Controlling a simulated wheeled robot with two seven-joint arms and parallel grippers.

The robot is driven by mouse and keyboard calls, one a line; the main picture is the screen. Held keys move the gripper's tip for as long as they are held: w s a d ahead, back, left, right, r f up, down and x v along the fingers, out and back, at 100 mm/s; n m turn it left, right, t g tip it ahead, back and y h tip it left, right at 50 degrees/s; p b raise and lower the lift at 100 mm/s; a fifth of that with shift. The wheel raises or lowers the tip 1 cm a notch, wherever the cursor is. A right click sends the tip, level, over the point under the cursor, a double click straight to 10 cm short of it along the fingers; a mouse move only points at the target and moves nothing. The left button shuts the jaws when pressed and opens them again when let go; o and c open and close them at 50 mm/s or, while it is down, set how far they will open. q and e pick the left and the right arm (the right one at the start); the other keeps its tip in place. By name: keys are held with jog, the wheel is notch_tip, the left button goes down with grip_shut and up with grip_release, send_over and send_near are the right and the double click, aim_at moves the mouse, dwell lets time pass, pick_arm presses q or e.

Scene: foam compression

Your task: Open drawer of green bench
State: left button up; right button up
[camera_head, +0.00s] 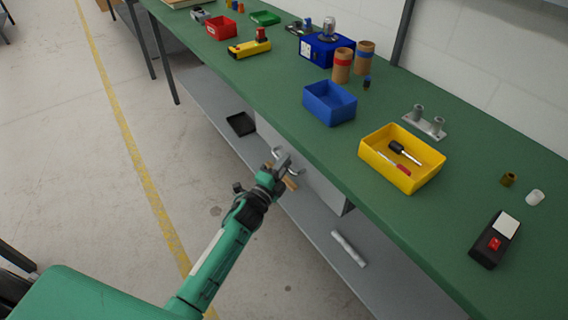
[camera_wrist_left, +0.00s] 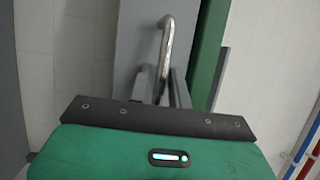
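The green bench (camera_head: 380,185) runs diagonally across the head view. A grey drawer unit (camera_head: 325,187) hangs under its front edge. The drawer has a metal bar handle (camera_head: 297,172), partly hidden by my left gripper (camera_head: 284,163). In the left wrist view the handle (camera_wrist_left: 167,45) runs between the two fingers of my left gripper (camera_wrist_left: 163,85), against the grey drawer front (camera_wrist_left: 137,40). Whether the fingers press on the handle is not clear. The drawer looks closed, though my arm covers part of its front. My right gripper is not in view.
On the bench stand a yellow bin (camera_head: 372,168) with tools, a blue bin (camera_head: 318,108) and several other items. A grey lower shelf (camera_head: 390,285) holds a black tray (camera_head: 241,124) and a metal part (camera_head: 348,248). The floor to the left is clear.

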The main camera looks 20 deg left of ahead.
pick_arm(q)
grip_shut()
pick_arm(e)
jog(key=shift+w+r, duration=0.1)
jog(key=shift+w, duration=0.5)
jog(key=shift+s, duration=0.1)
pick_arm(q)
jog(key=s+a+p, duration=0.1)
jog(key=s+a, duration=0.7)
jog(key=s, duration=0.3)
jog(key=s+a+p, duration=0.2)
jog(key=s+a, duration=0.7)
jog(key=s, duration=0.2)
jog(key=shift+s+a, duration=0.3)
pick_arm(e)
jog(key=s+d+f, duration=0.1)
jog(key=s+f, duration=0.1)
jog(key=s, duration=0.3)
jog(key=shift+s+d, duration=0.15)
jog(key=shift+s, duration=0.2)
